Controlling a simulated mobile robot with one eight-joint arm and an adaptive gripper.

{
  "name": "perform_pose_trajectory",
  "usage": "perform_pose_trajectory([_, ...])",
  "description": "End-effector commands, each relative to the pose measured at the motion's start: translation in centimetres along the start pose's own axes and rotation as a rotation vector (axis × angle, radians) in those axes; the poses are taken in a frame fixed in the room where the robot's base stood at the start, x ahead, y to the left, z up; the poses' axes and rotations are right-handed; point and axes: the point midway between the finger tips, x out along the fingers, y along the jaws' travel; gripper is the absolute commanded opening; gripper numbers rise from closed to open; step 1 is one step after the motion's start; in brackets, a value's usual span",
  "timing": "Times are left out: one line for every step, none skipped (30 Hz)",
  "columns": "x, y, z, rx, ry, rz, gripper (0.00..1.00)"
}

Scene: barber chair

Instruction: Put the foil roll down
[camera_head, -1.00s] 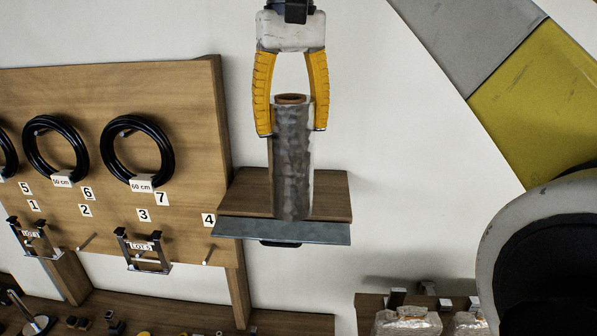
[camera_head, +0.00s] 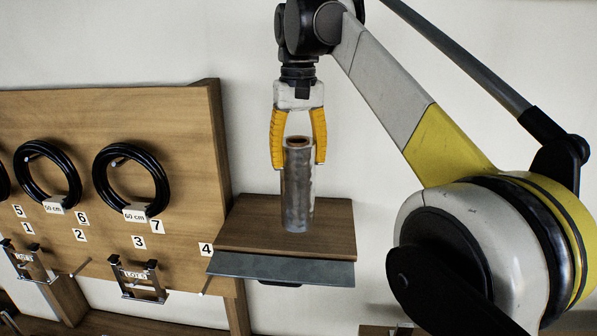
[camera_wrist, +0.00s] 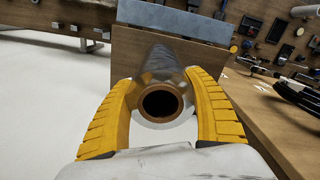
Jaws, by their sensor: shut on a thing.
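The foil roll (camera_head: 298,190) is a grey metallic cylinder with a brown core, held upright. My gripper (camera_head: 298,164) has its yellow fingers shut on the roll's upper part. The roll's lower end shows against the wooden shelf (camera_head: 240,228), which has a grey strip along its front; I cannot tell whether the roll touches the shelf. In the wrist view the roll (camera_wrist: 163,80) lies between both yellow fingers, its open core facing the camera.
A wooden board (camera_head: 150,225) on the left carries black cable coils (camera_head: 131,182), numbered labels and metal brackets (camera_head: 138,279). White wall lies behind. The shelf around the roll looks bare.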

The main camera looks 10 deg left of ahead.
Motion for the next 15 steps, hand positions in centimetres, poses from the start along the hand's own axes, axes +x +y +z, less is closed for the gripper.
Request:
perform_pose_trajectory([0.1, 0.1, -0.1, 0.000, 0.000, 0.000, 0.21])
perform_pose_trajectory([0.3, 0.1, -0.2, 0.000, 0.000, 0.000, 0.21])
perform_pose_trajectory([0.6, 0.1, -0.2, 0.000, 0.000, 0.000, 0.21])
perform_pose_trajectory([1.0, 0.1, -0.2, 0.000, 0.000, 0.000, 0.21])
perform_pose_trajectory([1.4, 0.1, -0.2, 0.000, 0.000, 0.000, 0.21])
perform_pose_trajectory([2.0, 0.1, -0.1, 0.000, 0.000, 0.000, 0.21])
perform_pose_trajectory([2.5, 0.1, -0.1, 0.000, 0.000, 0.000, 0.21])
perform_pose_trajectory([2.8, 0.1, -0.2, 0.000, 0.000, 0.000, 0.21])
perform_pose_trajectory([3.3, 0.1, -0.1, 0.000, 0.000, 0.000, 0.21])
perform_pose_trajectory([3.5, 0.1, -0.1, 0.000, 0.000, 0.000, 0.21])
perform_pose_trajectory([3.8, 0.1, -0.1, 0.000, 0.000, 0.000, 0.21])
perform_pose_trajectory([4.0, 0.1, -0.1, 0.000, 0.000, 0.000, 0.21])
perform_pose_trajectory([4.1, 0.1, -0.1, 0.000, 0.000, 0.000, 0.21])
perform_pose_trajectory([4.1, 0.1, -0.1, 0.000, 0.000, 0.000, 0.21])
perform_pose_trajectory([4.2, 0.1, -0.1, 0.000, 0.000, 0.000, 0.21])
